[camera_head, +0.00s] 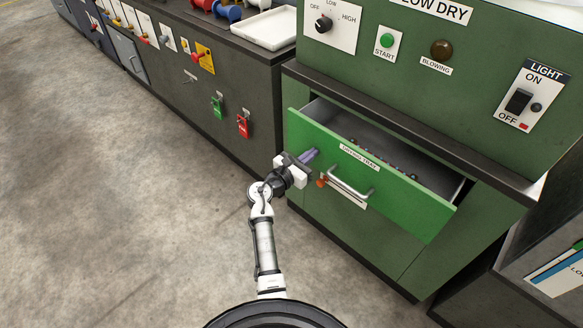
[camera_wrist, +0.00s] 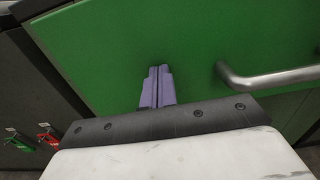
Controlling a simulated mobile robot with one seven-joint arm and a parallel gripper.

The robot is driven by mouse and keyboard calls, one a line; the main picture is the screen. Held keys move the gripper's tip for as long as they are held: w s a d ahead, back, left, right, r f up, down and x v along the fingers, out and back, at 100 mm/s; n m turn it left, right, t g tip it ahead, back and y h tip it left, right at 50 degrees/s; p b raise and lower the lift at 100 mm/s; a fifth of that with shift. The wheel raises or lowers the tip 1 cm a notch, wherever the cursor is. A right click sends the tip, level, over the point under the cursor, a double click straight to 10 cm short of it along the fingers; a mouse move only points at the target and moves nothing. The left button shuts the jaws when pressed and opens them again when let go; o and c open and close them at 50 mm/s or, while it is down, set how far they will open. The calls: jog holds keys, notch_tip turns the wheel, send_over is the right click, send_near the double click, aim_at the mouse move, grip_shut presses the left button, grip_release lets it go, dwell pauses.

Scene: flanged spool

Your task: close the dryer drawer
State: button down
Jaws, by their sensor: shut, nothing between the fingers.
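The dryer drawer (camera_head: 397,193) has a bright green front with a label and stands pulled out of the dark green dryer cabinet. Its grey inside shows over the top edge, with several small dark items in it. A metal bar handle (camera_head: 349,184) is on its front, and it also shows at the right of the wrist view (camera_wrist: 270,78). My gripper (camera_head: 310,155) is in front of the left part of the drawer front, left of the handle. In the wrist view its purple fingers (camera_wrist: 157,88) are together and point at the green panel (camera_wrist: 120,45). Whether they touch it I cannot tell.
The dryer's control panel (camera_head: 430,60) with knob, start button and light switch is above the drawer. A dark cabinet (camera_head: 190,85) with red and green tags stands to the left. A white tray (camera_head: 265,28) sits on its top. Bare concrete floor lies at the left.

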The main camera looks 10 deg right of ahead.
jog(key=b+x, duration=0.1)
jog(key=x, duration=0.8)
jog(key=shift+d+f, duration=0.1)
jog(key=shift+w+d, duration=0.15)
jog(key=shift+w, duration=0.05)
jog(key=shift+w+d+r, duration=0.1)
jog(key=shift+w+r, duration=0.05)
jog(key=shift+r, duration=0.15)
